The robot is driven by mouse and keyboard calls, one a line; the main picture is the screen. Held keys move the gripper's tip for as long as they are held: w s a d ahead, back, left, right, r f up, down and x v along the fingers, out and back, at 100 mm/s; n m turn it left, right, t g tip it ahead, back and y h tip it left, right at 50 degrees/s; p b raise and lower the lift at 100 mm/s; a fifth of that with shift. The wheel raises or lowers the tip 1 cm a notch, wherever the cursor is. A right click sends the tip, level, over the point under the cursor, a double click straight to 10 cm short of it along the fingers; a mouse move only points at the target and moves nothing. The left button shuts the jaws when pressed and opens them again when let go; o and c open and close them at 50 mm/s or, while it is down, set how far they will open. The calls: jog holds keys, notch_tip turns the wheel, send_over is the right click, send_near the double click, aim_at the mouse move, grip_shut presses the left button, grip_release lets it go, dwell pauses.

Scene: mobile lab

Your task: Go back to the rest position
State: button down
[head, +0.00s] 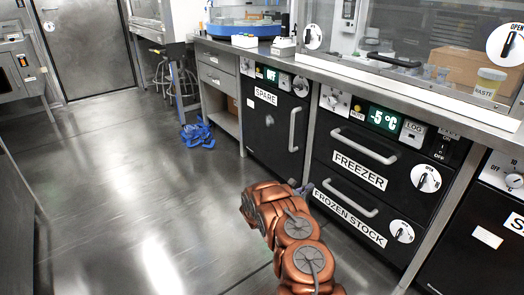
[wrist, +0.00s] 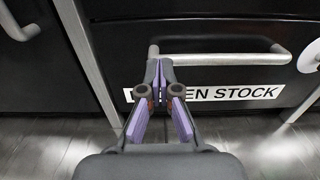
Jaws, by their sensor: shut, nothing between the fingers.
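My gripper (wrist: 158,70) is shut and empty in the wrist view. Its fingertips are together in front of the lower drawer, labelled FROZEN STOCK (wrist: 235,93), and overlap part of that label. The drawer's handle (wrist: 222,48) runs to the right of the fingertips; I cannot tell whether they touch it. In the head view my copper arm reaches up from the bottom edge, and the gripper end is mostly hidden behind it near the FROZEN STOCK drawer (head: 372,205). Both this drawer and the FREEZER drawer (head: 375,150) look closed.
The counter (head: 385,72) runs along the right above the SPARE cabinet (head: 268,125), whose handle sticks out. Blue crumpled items (head: 197,135) lie on the floor by the bench. The open floor (head: 130,190) on the left is clear up to the grey door (head: 88,45).

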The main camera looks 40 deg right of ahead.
jog(key=s+a+r+m+g+y+p, duration=0.2)
jog(key=s+a+r+m+p, duration=0.25)
jog(key=r, duration=0.85)
jog(key=s+a+r+m+g+y+p, duration=0.15)
jog(key=s+a+r+m+p, duration=0.35)
jog(key=r, duration=0.8)
jog(key=s+a+r+m+g+y+p, duration=0.1)
jog(key=s+a+r+g+y+p, duration=0.2)
jog(key=r+p, duration=0.7)
jog(key=s+a+r+m+t+y+p, duration=0.1)
jog(key=s+a+r+p, duration=0.5)
jog(key=a, duration=0.8)
jog(key=s+a+r+m+t+y+p, duration=0.2)
jog(key=s+a+r+m+y+p, duration=0.2)
jog(key=s+a+r, duration=0.6)
jog(key=s+a+r+m+t+y+p, duration=0.2)
jog(key=s+a+r+y+p, duration=0.4)
jog(key=a+r, duration=0.6)
jog(key=s+a+p, duration=0.2)
jog(key=a+p, duration=0.1)
jog(key=a, duration=0.4)
jog(key=shift+r, duration=0.35)
jog(key=shift+s+m+y, duration=0.1)
jog(key=shift+m+y, duration=0.15)
